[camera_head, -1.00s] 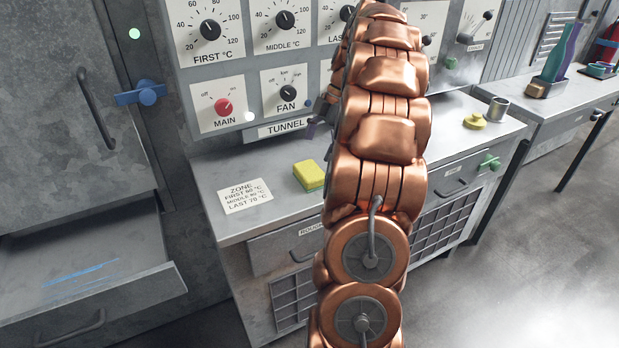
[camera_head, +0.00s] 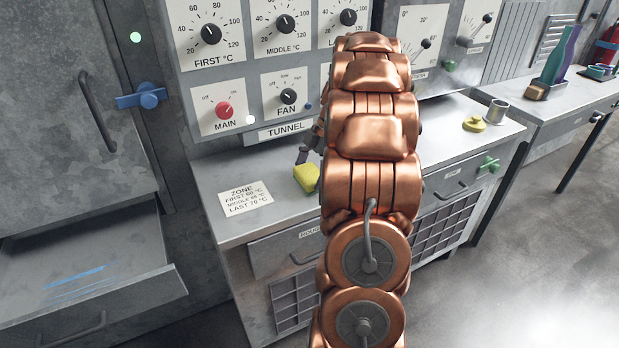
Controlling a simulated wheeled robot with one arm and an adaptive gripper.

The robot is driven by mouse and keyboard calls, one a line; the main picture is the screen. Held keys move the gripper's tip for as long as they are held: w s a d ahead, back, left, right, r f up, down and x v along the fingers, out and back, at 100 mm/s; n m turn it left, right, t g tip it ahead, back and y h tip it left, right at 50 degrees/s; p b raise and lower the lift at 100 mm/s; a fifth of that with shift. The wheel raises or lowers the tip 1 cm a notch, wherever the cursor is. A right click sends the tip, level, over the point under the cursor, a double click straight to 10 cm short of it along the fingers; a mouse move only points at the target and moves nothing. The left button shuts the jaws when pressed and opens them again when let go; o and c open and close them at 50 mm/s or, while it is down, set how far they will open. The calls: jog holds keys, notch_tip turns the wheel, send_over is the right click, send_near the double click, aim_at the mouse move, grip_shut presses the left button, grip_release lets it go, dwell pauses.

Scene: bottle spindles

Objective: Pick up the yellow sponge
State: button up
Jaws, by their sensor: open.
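The yellow sponge (camera_head: 306,178) lies on the grey counter, between the zone label and my copper arm. My arm hides its right side. My gripper (camera_head: 304,156) shows only in part, as a dark finger just behind and above the sponge. The gripper is open. Most of it is hidden behind my arm, so I cannot tell whether it touches the sponge.
The grey counter (camera_head: 222,225) carries a zone label (camera_head: 246,198), a yellow knobbed object (camera_head: 474,124) and a metal cup (camera_head: 497,111). The control panel (camera_head: 240,75) with dials rises behind. An open drawer (camera_head: 90,290) juts out at left.

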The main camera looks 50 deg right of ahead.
aim_at(306, 175)
jog(key=shift+c, duration=0.4)
jog(key=c, duration=0.4)
jog(key=shift+r, duration=0.1)
jog(key=shift+r, duration=1.6)
jog(key=shift+s+r, duration=0.15)
jog(key=s+a+b, duration=0.1)
jog(key=s+a, duration=0.1)
jog(key=s, duration=0.5)
jog(key=s+a+r+b, duration=0.1)
jog(key=s+a, duration=0.2)
jog(key=s, duration=0.4)
jog(key=shift+s+a+r, duration=0.15)
jog(key=shift+s+r, duration=0.05)
jog(key=shift+s, duration=0.2)
